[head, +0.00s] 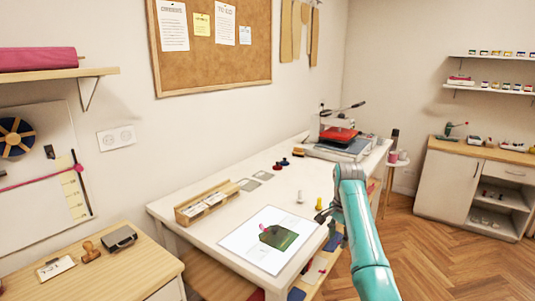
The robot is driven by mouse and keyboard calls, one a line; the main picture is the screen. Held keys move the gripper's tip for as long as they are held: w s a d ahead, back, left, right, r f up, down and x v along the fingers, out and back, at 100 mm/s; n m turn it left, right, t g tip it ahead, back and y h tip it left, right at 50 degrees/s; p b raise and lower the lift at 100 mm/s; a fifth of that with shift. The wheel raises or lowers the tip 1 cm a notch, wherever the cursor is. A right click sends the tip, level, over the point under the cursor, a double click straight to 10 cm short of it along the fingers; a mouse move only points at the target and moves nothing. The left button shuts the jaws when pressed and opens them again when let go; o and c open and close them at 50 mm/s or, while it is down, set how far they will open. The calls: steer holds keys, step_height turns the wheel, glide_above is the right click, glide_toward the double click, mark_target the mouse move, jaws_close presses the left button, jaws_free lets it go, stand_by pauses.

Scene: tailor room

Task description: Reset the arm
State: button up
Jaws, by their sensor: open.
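My teal arm rises from the bottom right and bends at a grey joint in front of the white table's right edge. My gripper (322,216) is the small dark end left of the arm, over the front right part of the white table (225,230). It is open, with nothing seen between its fingers. Part of it is hidden by my arm. A white sheet (240,247) with a dark green piece (285,239) and a small pink item (264,228) lies left of the gripper.
Close to the gripper stand a small yellow item (319,203) and a pale one (300,197). A wooden box (208,202) sits at the table's back left. A press with a red pad (338,135) stands at the far end. Wooden floor (440,260) at right is clear.

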steer(key=s+a+f+n+t, duration=0.15)
steer(key=s+f, duration=0.25)
steer(key=f, duration=0.9)
steer(key=s+f+n+t, duration=0.15)
steer(key=s+f, duration=0.35)
steer(key=f, duration=0.9)
steer(key=s+a+f+n+t, duration=0.1)
steer(key=s+f+t, duration=0.1)
steer(key=s+f, duration=0.6)
steer(key=s+f+n+t, duration=0.15)
steer(key=s+f, duration=0.25)
steer(key=s, duration=0.7)
steer(key=s+a+r+n+t, duration=0.1)
steer(key=s+r+t, duration=0.15)
steer(key=s, duration=0.95)
steer(key=s+r+n+t, duration=0.15)
steer(key=s+r, duration=0.25)
steer(key=s, duration=0.9)
steer(key=s+r+n+t, duration=0.1)
steer(key=s+r, duration=0.6)
steer(key=r, duration=0.4)
steer(key=s+r+n+t, duration=0.2)
steer(key=s+r, duration=0.6)
steer(key=r, duration=0.3)
steer(key=shift+a+r, duration=0.2)
steer(key=shift+a, duration=0.05)
steer(key=shift+t, duration=0.25)
